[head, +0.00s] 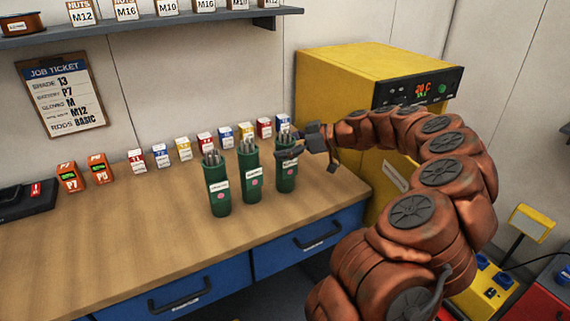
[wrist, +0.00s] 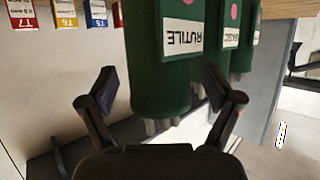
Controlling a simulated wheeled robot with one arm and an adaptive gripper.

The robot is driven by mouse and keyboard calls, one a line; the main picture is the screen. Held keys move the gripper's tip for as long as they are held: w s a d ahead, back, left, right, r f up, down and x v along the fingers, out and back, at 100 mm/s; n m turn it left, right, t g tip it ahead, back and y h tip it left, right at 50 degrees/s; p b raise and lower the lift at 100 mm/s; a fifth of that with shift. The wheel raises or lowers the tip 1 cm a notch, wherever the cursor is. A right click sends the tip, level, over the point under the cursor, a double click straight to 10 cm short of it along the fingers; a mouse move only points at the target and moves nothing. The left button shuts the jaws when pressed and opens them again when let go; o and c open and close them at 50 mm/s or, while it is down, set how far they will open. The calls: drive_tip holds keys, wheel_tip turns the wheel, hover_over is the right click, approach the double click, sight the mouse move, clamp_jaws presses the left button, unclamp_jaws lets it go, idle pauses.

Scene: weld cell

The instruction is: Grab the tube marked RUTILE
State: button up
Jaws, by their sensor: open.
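The tube marked RUTILE is a green cylinder with a white label and a pink dot, holding several grey rods. It shows large and upside down in the wrist view (wrist: 160,80), and is the rightmost of three upright green tubes in the head view (head: 286,180). My gripper (head: 300,142) is open at its upper part. In the wrist view my gripper (wrist: 158,84) has one finger on either side of the tube near its rod end, with gaps visible. Its label is too small to read in the head view.
A second tube (head: 249,175), its label seemingly reading BASIC in the wrist view (wrist: 229,35), and a third tube (head: 217,188) stand to the left on the wooden bench (head: 130,235). Small boxes (head: 183,148) line the wall. A yellow oven (head: 350,75) stands right.

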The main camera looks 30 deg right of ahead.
drive_tip(key=shift+r, duration=0.1)
clamp_jaws()
idle(0.5)
